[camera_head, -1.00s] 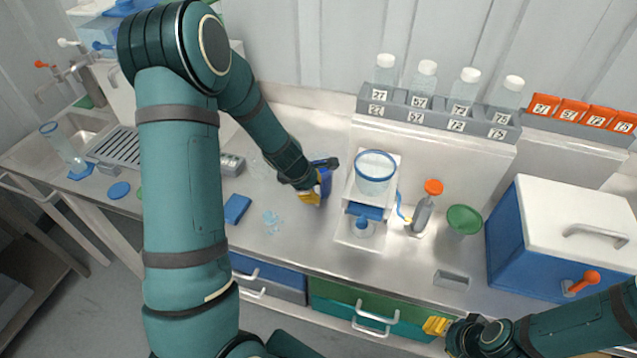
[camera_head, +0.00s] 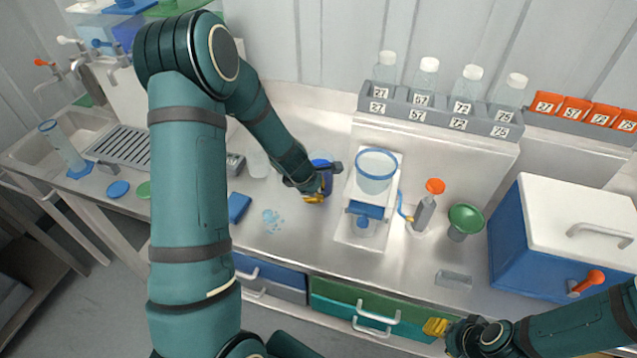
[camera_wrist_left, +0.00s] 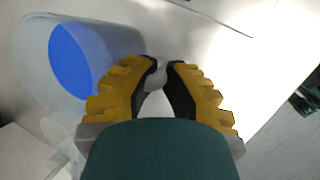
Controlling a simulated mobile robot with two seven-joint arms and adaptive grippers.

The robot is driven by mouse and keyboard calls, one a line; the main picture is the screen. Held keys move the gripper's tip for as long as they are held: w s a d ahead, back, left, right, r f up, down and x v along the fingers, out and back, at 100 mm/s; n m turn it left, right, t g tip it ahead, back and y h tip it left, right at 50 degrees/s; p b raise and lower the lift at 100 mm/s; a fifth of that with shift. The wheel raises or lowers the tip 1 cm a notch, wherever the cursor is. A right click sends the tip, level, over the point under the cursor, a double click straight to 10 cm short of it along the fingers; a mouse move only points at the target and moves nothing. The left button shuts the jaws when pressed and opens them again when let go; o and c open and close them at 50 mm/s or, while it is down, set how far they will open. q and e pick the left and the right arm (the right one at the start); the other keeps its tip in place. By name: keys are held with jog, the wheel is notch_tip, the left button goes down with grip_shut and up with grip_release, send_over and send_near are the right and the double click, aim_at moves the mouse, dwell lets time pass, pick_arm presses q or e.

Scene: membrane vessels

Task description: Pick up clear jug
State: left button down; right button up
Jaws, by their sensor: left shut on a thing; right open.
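The clear jug (camera_head: 321,163), with blue contents, stands on the steel bench left of the white filter stand. In the left wrist view the jug (camera_wrist_left: 110,38) is a translucent vessel left of the fingers, with a blue disc inside. My left gripper (camera_head: 316,195) is shut at the jug's side. In the wrist view a pale piece, apparently its handle, lies between the yellow fingertips (camera_wrist_left: 165,68). The gripper hides part of the jug, and I cannot tell whether its base touches the bench. My right gripper (camera_head: 440,326) is open and empty at the bench's front.
The filter stand (camera_head: 350,225) with a clear cup (camera_head: 375,172) is close on the right. A faint clear vessel (camera_head: 258,163) and a blue block (camera_head: 239,207) are on the left. Pale blue pieces (camera_head: 272,220) lie in front. A blue-white box (camera_head: 545,230) stands far right.

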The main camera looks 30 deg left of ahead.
pick_arm(q)
notch_tip(320, 180, up, 10)
jog(key=p, duration=0.4)
pick_arm(e)
notch_tip(320, 180, up, 5)
jog(key=shift+d, duration=0.1)
jog(key=shift+s, duration=0.1)
dwell(0.4)
